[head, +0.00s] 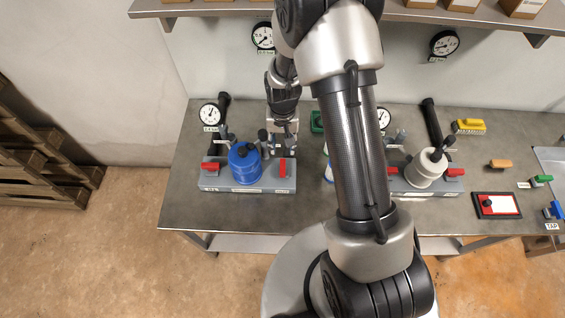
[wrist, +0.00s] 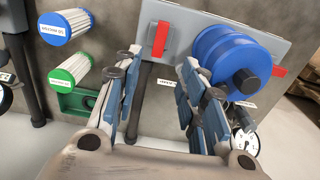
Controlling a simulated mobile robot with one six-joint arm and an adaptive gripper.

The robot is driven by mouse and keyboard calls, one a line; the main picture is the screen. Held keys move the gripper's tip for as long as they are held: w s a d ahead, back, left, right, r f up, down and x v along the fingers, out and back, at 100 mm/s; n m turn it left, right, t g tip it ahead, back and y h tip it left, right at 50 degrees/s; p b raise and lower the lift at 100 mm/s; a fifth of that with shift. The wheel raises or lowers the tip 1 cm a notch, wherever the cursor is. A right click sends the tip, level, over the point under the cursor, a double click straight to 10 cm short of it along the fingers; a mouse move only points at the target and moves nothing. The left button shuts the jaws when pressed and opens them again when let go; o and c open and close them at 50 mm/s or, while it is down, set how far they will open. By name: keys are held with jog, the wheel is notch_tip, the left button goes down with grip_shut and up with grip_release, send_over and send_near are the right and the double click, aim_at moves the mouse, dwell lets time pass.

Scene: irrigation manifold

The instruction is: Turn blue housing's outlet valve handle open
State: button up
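The blue housing (head: 245,165) stands upright on a grey base plate (head: 240,187) at the left of the bench. A red valve handle (head: 282,168) is right of it and points front to back, across the plate. Another red handle (head: 210,166), left of the housing, lies more side to side. My gripper (head: 283,146) is just behind the right handle. In the wrist view, my gripper (wrist: 158,60) is open and empty, its fingers apart. The right-hand handle (wrist: 160,38) appears ahead between the fingertips, not visibly touched. The blue housing (wrist: 230,52) is close to one finger.
A white housing (head: 426,167) with red handles stands on a second plate at right. Pleated cartridges with blue (wrist: 52,30) and green (wrist: 60,78) ends are beside my gripper. A pressure gauge (head: 210,115) and dark pipe stand behind the blue housing. The bench front is clear.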

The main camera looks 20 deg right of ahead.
aim_at(283, 167)
notch_tip(283, 167, down, 14)
jog(key=shift+f+b, duration=0.1)
jog(key=shift+b, duration=0.45)
jog(key=shift+c, duration=0.6)
grip_shut()
